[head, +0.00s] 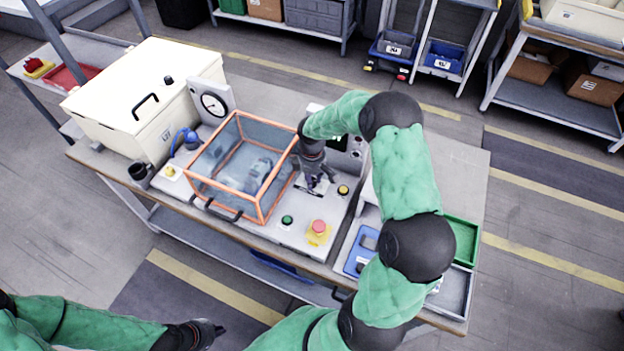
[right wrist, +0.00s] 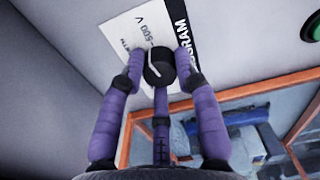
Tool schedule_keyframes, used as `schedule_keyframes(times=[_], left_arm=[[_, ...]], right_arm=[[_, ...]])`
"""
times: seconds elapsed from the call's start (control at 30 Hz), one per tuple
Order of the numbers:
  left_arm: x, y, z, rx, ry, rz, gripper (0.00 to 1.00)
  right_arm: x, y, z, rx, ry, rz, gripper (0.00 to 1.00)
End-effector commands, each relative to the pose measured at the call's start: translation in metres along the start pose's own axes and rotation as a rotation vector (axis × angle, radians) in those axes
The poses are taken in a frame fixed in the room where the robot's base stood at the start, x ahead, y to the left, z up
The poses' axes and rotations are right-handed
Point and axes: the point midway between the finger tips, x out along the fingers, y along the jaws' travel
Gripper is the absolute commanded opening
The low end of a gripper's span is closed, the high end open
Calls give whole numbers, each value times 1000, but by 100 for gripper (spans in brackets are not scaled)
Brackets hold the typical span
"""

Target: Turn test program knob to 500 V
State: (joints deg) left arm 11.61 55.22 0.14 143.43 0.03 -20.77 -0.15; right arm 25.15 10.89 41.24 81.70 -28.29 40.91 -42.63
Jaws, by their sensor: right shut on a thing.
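The test program knob (right wrist: 158,70) is small, round and black with a white pointer line, seen in the right wrist view. A white label plate (right wrist: 128,38) beside it reads "500 V" and part of "PROGRAM"; fingers cover some of the print. The exact mark the pointer meets is hard to tell. My right gripper (right wrist: 160,72) is shut on the knob, its purple fingers around it. In the head view the right gripper (head: 317,184) is at the panel right of the guard box and hides the knob. My left gripper (head: 212,332) is low at the left, away from the bench.
An orange-framed clear guard box (head: 262,214) stands close left of my right gripper. A green tray (head: 462,238) lies right of my right arm.

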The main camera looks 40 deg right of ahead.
Motion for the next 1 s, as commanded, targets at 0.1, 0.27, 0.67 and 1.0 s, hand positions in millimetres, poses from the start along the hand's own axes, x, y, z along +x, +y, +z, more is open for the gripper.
schedule_keyframes(times=[0.1, 0.27, 0.67, 1.0], left_arm=[[2, -1, 0, 0, 0, 0, 0], [3, -1, 0, 0, 0, 0, 0], [4, -1, 0, 0, 0, 0, 0], [4, -1, 0, 0, 0, 0, 0]], right_arm=[[0, 0, 0, 71, 1, 1, 0], [0, 0, 0, 144, 1, 1, 0], [0, 0, 0, 206, 1, 1, 0], [0, 0, 0, 205, 1, 1, 55]])
